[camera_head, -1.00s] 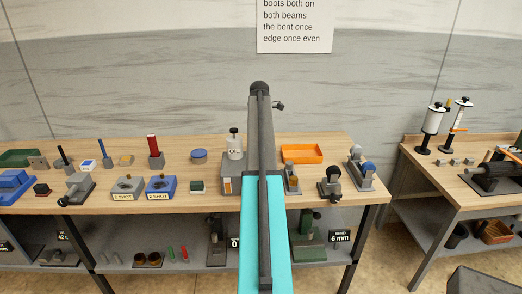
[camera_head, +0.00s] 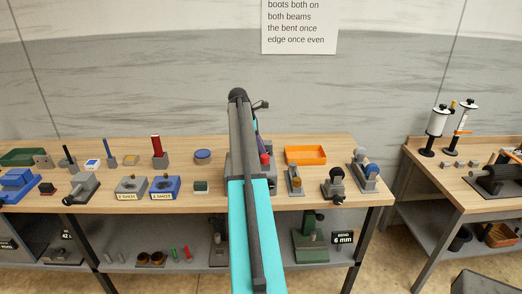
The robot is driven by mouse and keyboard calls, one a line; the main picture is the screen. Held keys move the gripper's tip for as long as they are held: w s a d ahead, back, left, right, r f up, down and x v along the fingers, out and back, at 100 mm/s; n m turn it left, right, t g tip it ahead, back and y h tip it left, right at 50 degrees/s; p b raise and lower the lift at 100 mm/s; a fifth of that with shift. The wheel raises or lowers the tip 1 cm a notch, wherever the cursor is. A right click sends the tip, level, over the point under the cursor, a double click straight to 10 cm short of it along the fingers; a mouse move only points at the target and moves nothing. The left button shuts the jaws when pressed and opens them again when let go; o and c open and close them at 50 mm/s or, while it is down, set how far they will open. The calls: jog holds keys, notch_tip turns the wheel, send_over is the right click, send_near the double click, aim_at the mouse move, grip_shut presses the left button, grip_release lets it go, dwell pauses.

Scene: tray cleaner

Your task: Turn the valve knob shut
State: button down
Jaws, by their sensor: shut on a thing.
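My arm rises up the middle of the view and hides part of the bench behind it. My gripper does not show; the arm covers where it would be. A small red part (camera_head: 265,158) shows just right of the arm, above a grey block (camera_head: 271,172) mostly hidden by it. I cannot tell whether this red part is the valve knob. Other round-topped fittings stand to the right: one with a black round top (camera_head: 336,174) and one with a blue-grey round top (camera_head: 371,168). None of them is clearly marked as the valve.
The wooden bench (camera_head: 225,198) holds several fixtures left of the arm, including a blue block (camera_head: 165,188) and a red upright piece (camera_head: 158,147). An orange tray (camera_head: 305,155) lies right of the arm. A second bench (camera_head: 445,187) stands at the right, across a gap.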

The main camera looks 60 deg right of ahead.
jog(key=shift+s+a+f, duration=0.1)
jog(key=shift+f, duration=0.05)
jog(key=c, duration=2)
grip_release()
jog(key=shift+r, duration=0.25)
jog(key=shift+w+r, duration=0.35)
jog(key=shift+r, duration=0.15)
jog(key=b+v, duration=0.3)
jog(key=v, duration=0.9)
jog(key=shift+r+b, duration=0.2)
jog(key=shift+b, duration=0.2)
jog(key=shift+s, duration=0.15)
